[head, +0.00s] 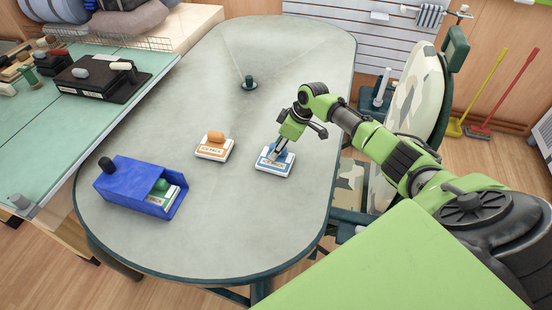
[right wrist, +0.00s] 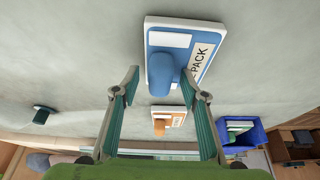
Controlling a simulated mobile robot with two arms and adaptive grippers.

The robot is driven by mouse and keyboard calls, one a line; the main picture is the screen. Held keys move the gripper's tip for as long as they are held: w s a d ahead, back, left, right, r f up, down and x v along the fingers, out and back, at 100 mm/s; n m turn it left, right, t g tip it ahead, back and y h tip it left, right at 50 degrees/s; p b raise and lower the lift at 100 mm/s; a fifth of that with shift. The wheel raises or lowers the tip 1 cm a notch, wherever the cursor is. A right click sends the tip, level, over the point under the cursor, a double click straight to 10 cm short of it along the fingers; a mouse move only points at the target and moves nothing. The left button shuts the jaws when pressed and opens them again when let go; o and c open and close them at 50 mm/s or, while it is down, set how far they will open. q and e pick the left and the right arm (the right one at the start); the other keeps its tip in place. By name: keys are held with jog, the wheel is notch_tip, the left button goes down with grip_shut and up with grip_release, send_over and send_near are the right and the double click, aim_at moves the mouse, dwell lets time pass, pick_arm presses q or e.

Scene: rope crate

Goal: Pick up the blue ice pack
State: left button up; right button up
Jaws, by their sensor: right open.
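The blue ice pack (head: 276,162) lies on the grey oval table (head: 240,215). It is a white and blue block with a blue knob on top. In the right wrist view the blue ice pack (right wrist: 158,50) is just beyond my fingertips, its knob (right wrist: 166,76) pointing towards the space between them. My right gripper (head: 277,152) is over the pack in the head view, and in the right wrist view my right gripper (right wrist: 159,82) is open with nothing between its fingers. Whether a finger touches the pack I cannot tell. My left gripper is not in view.
An orange ice pack (head: 214,148) lies to the left on the same table. A blue crate (head: 128,188) holding a green-knobbed pack (head: 162,190) stands at the table's left. A small dark object (head: 249,83) stands farther back. A camouflage chair (head: 413,98) is at the right.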

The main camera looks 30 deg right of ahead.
aim_at(270, 162)
jog(key=shift+c, duration=0.3)
grip_shut()
jog(key=shift+r, duration=0.55)
jog(key=r, duration=0.1)
jog(key=r+b, duration=0.1)
jog(key=shift+a+r, duration=0.2)
jog(key=shift+r, duration=0.1)
jog(key=s+a+r+b, duration=0.1)
jog(key=s+a+r, duration=0.4)
jog(key=a+r, duration=0.4)
jog(key=a, duration=0.3)
jog(key=shift+s+a+r, duration=0.15)
jog(key=shift+s+r, duration=0.05)
jog(key=shift+s, duration=0.2)
